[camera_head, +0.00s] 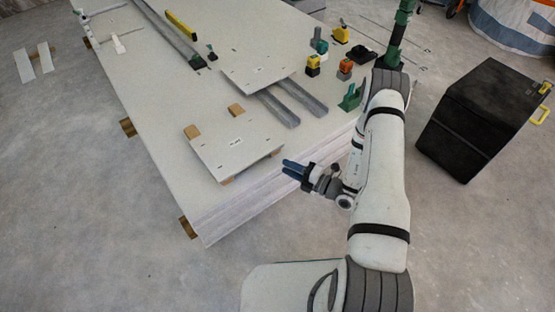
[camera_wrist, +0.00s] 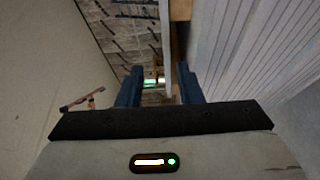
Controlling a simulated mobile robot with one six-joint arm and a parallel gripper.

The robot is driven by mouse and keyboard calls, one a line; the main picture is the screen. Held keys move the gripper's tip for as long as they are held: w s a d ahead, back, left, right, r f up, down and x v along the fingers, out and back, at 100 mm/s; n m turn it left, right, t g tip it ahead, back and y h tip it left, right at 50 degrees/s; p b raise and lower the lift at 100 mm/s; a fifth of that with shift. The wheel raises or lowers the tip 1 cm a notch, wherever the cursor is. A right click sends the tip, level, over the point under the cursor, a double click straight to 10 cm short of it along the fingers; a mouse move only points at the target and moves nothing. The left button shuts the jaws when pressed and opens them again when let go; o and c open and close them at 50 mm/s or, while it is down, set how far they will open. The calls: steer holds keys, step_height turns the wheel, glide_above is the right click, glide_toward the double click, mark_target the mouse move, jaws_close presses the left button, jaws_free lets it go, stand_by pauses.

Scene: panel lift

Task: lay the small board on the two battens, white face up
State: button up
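The small board (camera_head: 228,152) lies on two wooden battens, pale face up with a dark label, near the front corner of the big stack. The left batten (camera_head: 192,132) and the right batten (camera_head: 236,110) stick out past its far edge. Most of both is hidden beneath it. My gripper (camera_head: 287,169) has blue fingers and is just off the board's right side, apart from it, beside the stack's edge. In the wrist view my gripper (camera_wrist: 160,88) has its fingers spread with nothing held. The thin board edge (camera_wrist: 166,35) shows beyond the gap between them.
The large board stack (camera_head: 140,100) fills the middle. Another pale panel (camera_head: 258,68) lies across metal profiles (camera_head: 292,100). A black case (camera_head: 478,118) stands on the floor at right. Floor in front is clear.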

steer(key=s+a+r+n+g+h, duration=0.1)
steer(key=s+r+n+g, duration=0.3)
steer(key=r+n, duration=0.25)
steer(key=s+a+r+n+g, duration=0.2)
steer(key=s+r+n+g, duration=0.1)
steer(key=r+n+g, duration=0.4)
steer(key=s+a+r+n+g+h, duration=0.1)
steer(key=s+r+n+g, duration=0.1)
steer(key=s+r+n, duration=0.45)
steer(key=s+d+r+n+t+h, duration=0.2)
steer(key=d+r+n+h, duration=0.3)
steer(key=n, duration=0.6)
steer(key=s+d+r+n+t+h, duration=0.2)
steer(key=s+d+r+n+h, duration=0.2)
steer(key=n, duration=0.7)
step_height(320, 180, up, 2)
steer(key=d+h, duration=0.2)
steer(key=h, duration=0.2)
steer(key=shift+s+d+n, duration=0.25)
steer(key=shift+n, duration=0.05)
steer(key=shift+r, duration=0.1)
